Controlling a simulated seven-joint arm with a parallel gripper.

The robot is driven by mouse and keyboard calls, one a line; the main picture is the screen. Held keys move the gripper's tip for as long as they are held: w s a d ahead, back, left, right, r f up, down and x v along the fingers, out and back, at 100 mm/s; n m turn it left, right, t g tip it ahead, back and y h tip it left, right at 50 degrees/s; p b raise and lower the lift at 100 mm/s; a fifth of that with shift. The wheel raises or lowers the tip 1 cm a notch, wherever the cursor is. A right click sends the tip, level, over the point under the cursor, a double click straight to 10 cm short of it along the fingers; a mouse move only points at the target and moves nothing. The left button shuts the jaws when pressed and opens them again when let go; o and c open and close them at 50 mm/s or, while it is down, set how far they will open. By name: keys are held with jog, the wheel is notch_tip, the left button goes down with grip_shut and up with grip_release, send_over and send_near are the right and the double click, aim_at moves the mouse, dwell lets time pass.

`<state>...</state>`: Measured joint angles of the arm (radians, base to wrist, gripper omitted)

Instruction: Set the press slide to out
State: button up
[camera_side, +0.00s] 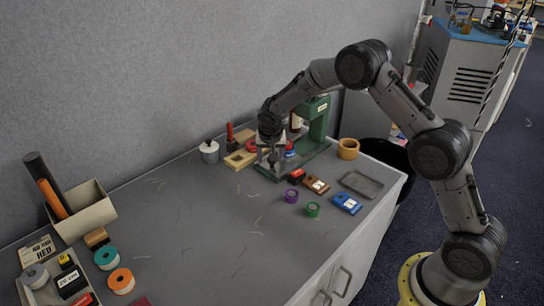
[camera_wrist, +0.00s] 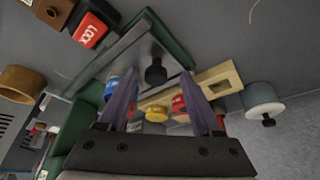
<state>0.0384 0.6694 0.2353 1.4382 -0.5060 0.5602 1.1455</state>
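The green press (camera_side: 318,116) stands near the back right of the table, its green base also showing in the wrist view (camera_wrist: 85,102). A grey metal plate with a black knob (camera_wrist: 155,73) lies on the base; I cannot tell for sure that this is the slide. A pale wooden piece with a rectangular hole (camera_wrist: 218,86) shows beyond it, also at the press's left in the side view (camera_side: 240,160). My gripper (camera_wrist: 158,80) is open, pointing down over the press base, fingers apart with the knob showing between their tips. Contact cannot be told.
Red, blue and yellow round parts (camera_wrist: 156,114) sit close behind the fingers. A grey-white pot (camera_side: 209,151) stands left of the press. A red LOCK block (camera_wrist: 90,29), a blue block (camera_side: 346,203) and a wooden ring (camera_side: 348,148) lie nearby. The table's middle is mostly clear.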

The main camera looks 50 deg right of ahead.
jog(key=v, duration=1.4)
jog(key=shift+d, duration=0.1)
